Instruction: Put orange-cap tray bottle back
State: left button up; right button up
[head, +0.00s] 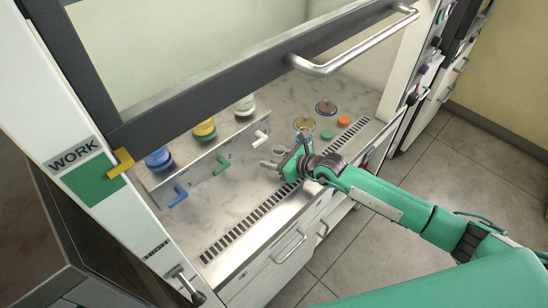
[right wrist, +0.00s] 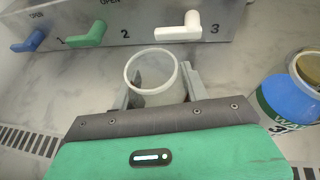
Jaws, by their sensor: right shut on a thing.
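My right gripper (head: 276,160) is shut on an open, translucent bottle (head: 279,150) with a round mouth and no cap on it. In the right wrist view, the bottle (right wrist: 154,75) stands between the two fingers of the gripper (right wrist: 160,92), in front of the valve panel near the white handle. I cannot tell whether the held bottle touches the surface. My left gripper is not in view.
A valve panel (head: 218,163) has blue, green and white handles, with several bottles behind it. A blue-labelled bottle (right wrist: 288,101) stands right of the gripper. A dark-rimmed round item (head: 326,107) is farther back. The raised sash (head: 230,75) hangs above; a slotted grille (head: 250,221) runs along the front.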

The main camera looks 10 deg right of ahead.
jog(key=shift+f, duration=0.2)
jog(key=shift+f, duration=0.15)
jog(key=o, duration=1)
jog(key=shift+o, duration=0.2)
jog(key=shift+r, duration=0.35)
jog(key=v, duration=0.3)
jog(key=b+v, duration=0.1)
jog(key=v, duration=0.6)
jog(key=shift+s+d+f+b, duration=0.2)
jog(key=shift+f+b, duration=0.05)
jog(key=shift+b, duration=0.15)
jog(key=shift+v, duration=0.8)
jog(key=shift+r, duration=0.1)
